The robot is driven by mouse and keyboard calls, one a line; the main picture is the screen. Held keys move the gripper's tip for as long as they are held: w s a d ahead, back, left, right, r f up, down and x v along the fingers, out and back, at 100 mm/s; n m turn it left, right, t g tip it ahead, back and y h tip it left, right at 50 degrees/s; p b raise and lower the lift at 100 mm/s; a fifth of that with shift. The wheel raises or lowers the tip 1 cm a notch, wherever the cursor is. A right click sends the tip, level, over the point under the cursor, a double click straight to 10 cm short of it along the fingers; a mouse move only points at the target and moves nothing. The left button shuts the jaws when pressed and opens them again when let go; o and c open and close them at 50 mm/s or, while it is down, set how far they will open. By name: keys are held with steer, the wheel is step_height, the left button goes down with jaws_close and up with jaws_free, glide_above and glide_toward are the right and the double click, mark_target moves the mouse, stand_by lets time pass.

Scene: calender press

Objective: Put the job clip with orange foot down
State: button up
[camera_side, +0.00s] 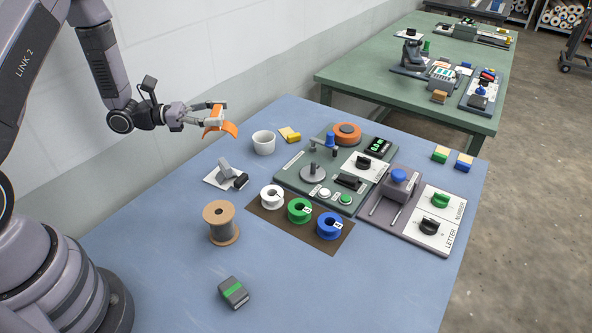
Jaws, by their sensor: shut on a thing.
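My gripper (216,109) is shut on the job clip with orange foot (222,125). It holds the clip in the air at the upper left, over the far left part of the blue table. The orange foot hangs below and to the right of the fingers. The fingers hide part of the clip. From this view the clip looks clear of the table and of the things on it.
Below stand a white cup (263,143), a yellow block (289,135) and a grey tool on a white plate (226,174).

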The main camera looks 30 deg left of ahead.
steer(key=s+d+f+m+g+h, duration=0.1)
steer(key=s+d+f+m+g, duration=0.2)
steer(key=s+d+m+g, duration=0.45)
steer(key=s+d+f+m+g+h, duration=0.15)
steer(key=s+d+m+g, duration=0.25)
steer(key=s+d+g, duration=0.45)
steer(key=shift+g+y, duration=0.25)
steer(key=shift+g, duration=0.45)
steer(key=w+d+f, duration=0.2)
steer(key=w+f, duration=0.1)
steer(key=f, duration=0.1)
steer(key=w+d+f, duration=0.2)
steer(key=w+f, duration=0.2)
steer(key=w+d+f, duration=0.2)
steer(key=w+f, duration=0.1)
steer(key=f, duration=0.1)
steer(key=shift+w+d+f, duration=0.15)
steer(key=shift+w+f, duration=0.15)
steer(key=shift+f, duration=0.45)
steer(key=shift+f, duration=0.65)
steer(key=o, duration=0.9)
steer(key=shift+s, duration=0.1)
steer(key=shift+o, duration=0.2)
steer(key=shift+r, duration=0.1)
